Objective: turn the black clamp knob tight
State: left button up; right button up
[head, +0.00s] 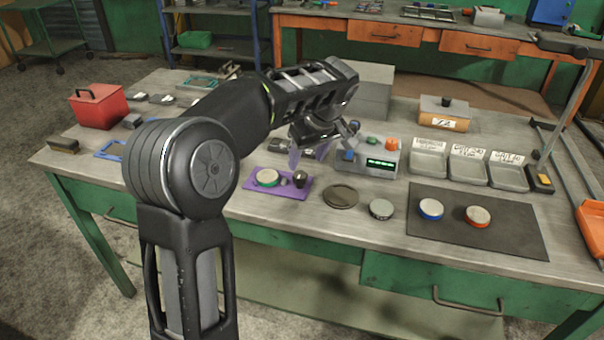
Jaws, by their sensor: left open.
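A purple plate (262,189) lies on the workbench near its middle. A black clamp knob (300,179) stands at the right end of the plate. Beside it on the left, a round pale disc with a green edge (267,177) sits on the plate. My left gripper (318,149) is open, above and behind the knob in the picture, and apart from it. Its fingers are small and partly hidden by my wrist. My right gripper is out of view.
Behind the knob stands a device with a green display (380,162). To the right are a dark round pad (341,196), a grey disc (381,209) and a black mat (500,234) with blue-edged and orange-edged discs. Labelled trays (468,170) stand behind the mat. A red box (100,107) is at left.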

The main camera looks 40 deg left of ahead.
aim_at(300, 175)
pick_arm(q)
jog(key=x, duration=0.7)
jog(key=shift+a+f, duration=0.15)
jog(key=shift+f, duration=0.2)
jog(key=shift+c, duration=0.4)
grip_shut()
